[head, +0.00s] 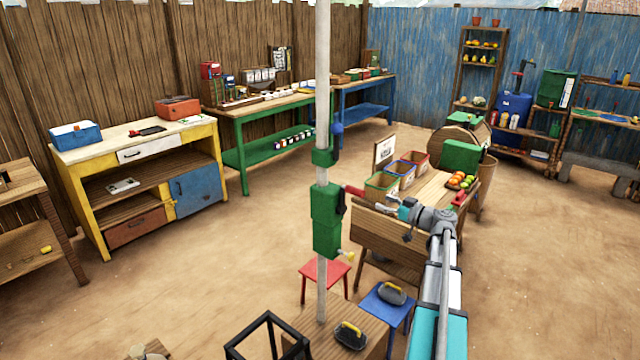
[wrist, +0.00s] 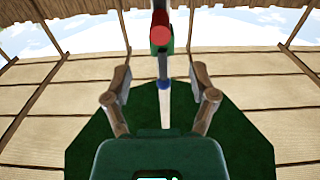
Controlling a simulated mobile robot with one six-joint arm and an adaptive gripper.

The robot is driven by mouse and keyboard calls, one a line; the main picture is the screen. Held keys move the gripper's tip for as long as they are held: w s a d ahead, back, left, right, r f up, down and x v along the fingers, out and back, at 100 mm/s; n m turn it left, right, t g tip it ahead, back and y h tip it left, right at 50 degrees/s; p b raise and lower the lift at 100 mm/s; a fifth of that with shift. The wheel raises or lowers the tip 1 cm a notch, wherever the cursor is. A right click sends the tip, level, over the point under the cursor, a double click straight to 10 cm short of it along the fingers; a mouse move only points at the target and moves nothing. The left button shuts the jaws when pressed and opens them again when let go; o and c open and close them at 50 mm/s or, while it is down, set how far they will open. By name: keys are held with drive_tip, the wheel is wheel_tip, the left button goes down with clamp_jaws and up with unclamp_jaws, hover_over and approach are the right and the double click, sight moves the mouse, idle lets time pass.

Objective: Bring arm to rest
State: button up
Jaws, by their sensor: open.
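My gripper (wrist: 160,72) shows in the wrist view with its two brown fingers spread apart. Nothing is held between them. A pale pole with a red end and a green block (wrist: 162,40) shows beyond the gap between the fingers, apart from them as far as I can tell. In the head view my arm reaches up from the bottom right and bends left at a grey joint, in front of the wooden stall table (head: 385,235).
A tall pale post (head: 322,90) with green blocks stands left of my arm. Bins (head: 380,184) and a tray of fruit (head: 461,181) are on the stall table. A blue stool (head: 386,318) bears a dark weight (head: 392,293). Open ground lies at left.

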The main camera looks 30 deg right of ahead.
drive_tip(key=a+f+g+y, duration=0.1)
drive_tip(key=a+f+g, duration=0.45)
drive_tip(key=a, duration=0.85)
drive_tip(key=a+f+g, duration=0.4)
drive_tip(key=a+f, duration=0.2)
drive_tip(key=a, duration=0.8)
drive_tip(key=s+a+f+m+g+h, duration=0.2)
drive_tip(key=s+a+f+g+h, duration=0.1)
drive_tip(key=s+a, duration=0.3)
drive_tip(key=s+a+f+m+g+h, duration=0.2)
drive_tip(key=s+a+f+g+h, duration=0.2)
drive_tip(key=s+a, duration=0.3)
drive_tip(key=a, duration=0.3)
drive_tip(key=shift+s+a+h, duration=0.2)
drive_tip(key=shift+a+h, duration=0.05)
drive_tip(key=shift+h, duration=0.15)
